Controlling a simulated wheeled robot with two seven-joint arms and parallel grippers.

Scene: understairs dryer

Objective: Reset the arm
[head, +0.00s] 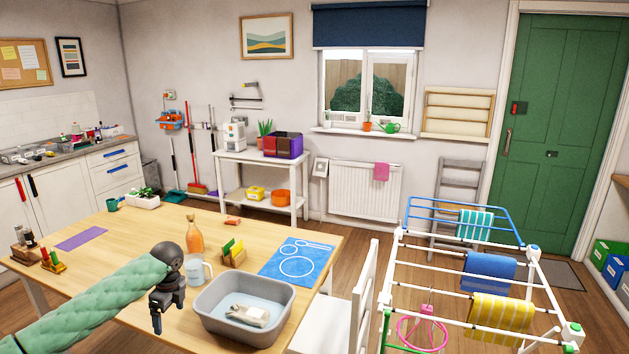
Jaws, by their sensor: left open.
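My left arm comes in from the lower left in a green quilted sleeve. Its dark left gripper (167,315) is over the front part of the wooden table (130,235), just left of a grey basin. The jaws point down, are open, and I see nothing between them. My right gripper is not in view.
The grey basin (208,322) holds water and a pale item. A clear jug (197,273), an orange bottle (194,238), a sponge holder (234,254) and a blue mat (297,261) are near. A white chair (350,310) and drying rack (455,260) stand right. The table's left-middle is mostly clear.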

